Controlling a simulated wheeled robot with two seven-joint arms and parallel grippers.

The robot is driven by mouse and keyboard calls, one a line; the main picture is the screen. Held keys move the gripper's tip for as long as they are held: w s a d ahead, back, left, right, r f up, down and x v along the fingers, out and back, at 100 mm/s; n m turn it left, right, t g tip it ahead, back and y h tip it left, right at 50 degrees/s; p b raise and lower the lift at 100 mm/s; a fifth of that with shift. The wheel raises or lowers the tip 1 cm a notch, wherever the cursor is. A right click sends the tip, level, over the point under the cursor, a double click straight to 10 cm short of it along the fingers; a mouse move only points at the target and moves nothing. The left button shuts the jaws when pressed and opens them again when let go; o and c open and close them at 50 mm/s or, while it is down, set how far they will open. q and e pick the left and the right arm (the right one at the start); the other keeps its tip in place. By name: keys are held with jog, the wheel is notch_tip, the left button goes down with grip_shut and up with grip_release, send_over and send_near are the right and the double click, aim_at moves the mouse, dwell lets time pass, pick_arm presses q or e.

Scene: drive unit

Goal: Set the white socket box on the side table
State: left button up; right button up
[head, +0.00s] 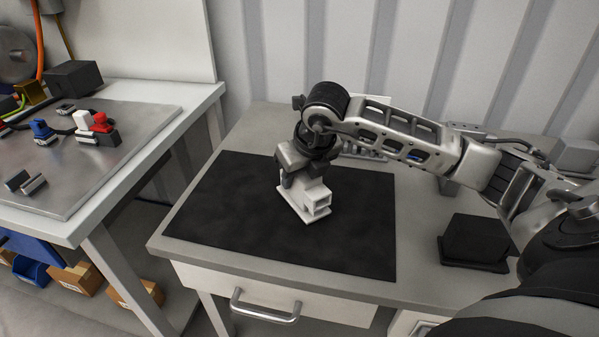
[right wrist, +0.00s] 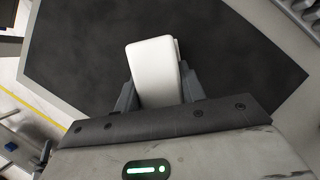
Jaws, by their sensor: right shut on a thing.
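The white socket box (head: 306,203) is at the black mat on the side table (head: 262,116), near the mat's middle. It looks upright, with an opening on its right face. My right gripper (head: 300,182) comes down on it from above and is shut on it. In the right wrist view the white box (right wrist: 155,72) sits between the two fingers (right wrist: 157,88), over the dark mat. I cannot tell for sure whether its base touches the mat. My left gripper is not in view.
The black mat (head: 225,215) has free room around the box. A black block (head: 474,240) stands at the table's right. At left, a metal workbench (head: 120,125) carries connectors, including a blue one (head: 41,130) and a red one (head: 101,122). A drawer handle (head: 265,312) juts from the table's front.

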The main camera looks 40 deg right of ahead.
jog(key=shift+f, duration=0.15)
jog(key=o, duration=1.1)
jog(key=shift+r, duration=0.25)
jog(key=shift+s+r, duration=0.1)
jog(key=shift+r, duration=0.15)
jog(key=v, duration=1.1)
jog(key=shift+r, duration=0.25)
jog(key=shift+s, duration=0.1)
